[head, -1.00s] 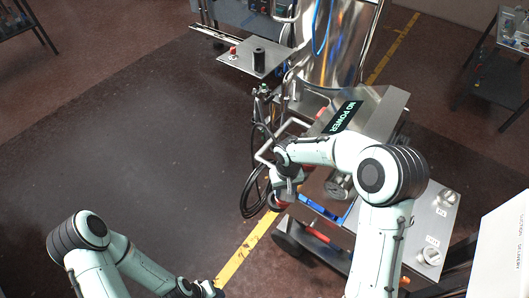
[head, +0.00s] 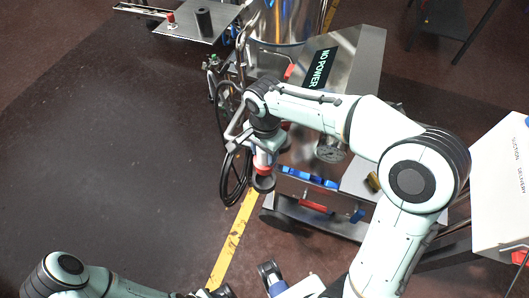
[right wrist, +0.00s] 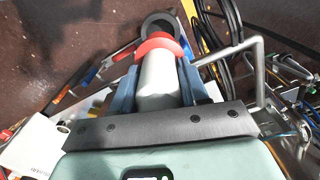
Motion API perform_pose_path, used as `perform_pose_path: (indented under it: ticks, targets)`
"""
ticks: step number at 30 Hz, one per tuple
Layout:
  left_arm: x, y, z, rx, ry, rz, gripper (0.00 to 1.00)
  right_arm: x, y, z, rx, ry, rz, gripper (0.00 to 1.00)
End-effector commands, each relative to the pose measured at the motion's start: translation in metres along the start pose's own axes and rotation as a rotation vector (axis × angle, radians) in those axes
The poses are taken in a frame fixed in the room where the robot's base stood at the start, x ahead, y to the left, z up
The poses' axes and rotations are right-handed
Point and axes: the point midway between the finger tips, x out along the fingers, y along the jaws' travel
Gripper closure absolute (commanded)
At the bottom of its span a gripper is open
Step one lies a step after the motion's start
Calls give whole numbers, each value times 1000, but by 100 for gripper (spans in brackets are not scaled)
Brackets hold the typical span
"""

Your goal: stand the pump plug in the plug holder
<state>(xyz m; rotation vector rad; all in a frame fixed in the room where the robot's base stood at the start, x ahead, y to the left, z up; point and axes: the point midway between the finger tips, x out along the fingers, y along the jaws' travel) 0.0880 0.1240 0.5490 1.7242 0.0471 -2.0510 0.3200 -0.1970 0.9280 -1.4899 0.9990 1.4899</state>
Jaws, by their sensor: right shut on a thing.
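The pump plug (right wrist: 157,80) is a pale grey cylinder with a red collar and a dark round end. My right gripper (right wrist: 162,72) is shut on it, with one blue-grey finger on each side. In the head view, the plug's red and dark end (head: 263,180) points down beside the steel cart's left side, near black cable loops. My right gripper (head: 265,150) is partly hidden by its wrist there. I cannot pick out the plug holder with certainty.
The steel cart (head: 352,52) carries a "NO POWER" sign and a gauge. Blue and red handles (head: 308,178) are at its front. A steel shelf (head: 190,32) at the back holds a black cylinder (head: 204,20) and a red knob. The floor at left is clear.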

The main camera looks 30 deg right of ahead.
Motion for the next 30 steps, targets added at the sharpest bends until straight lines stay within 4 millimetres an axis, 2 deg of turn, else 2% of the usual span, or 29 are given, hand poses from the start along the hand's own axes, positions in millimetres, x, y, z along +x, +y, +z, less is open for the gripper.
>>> perform_pose_path:
  ticks: [11, 30]
  targets:
    - [1, 0, 0, 0, 1, 0, 57, 3, 0, 0, -7, 1, -1, 98]
    - [23, -6, -5, 0, 12, 2, 57, 39, 0, 0, -7, 1, 0, 98]
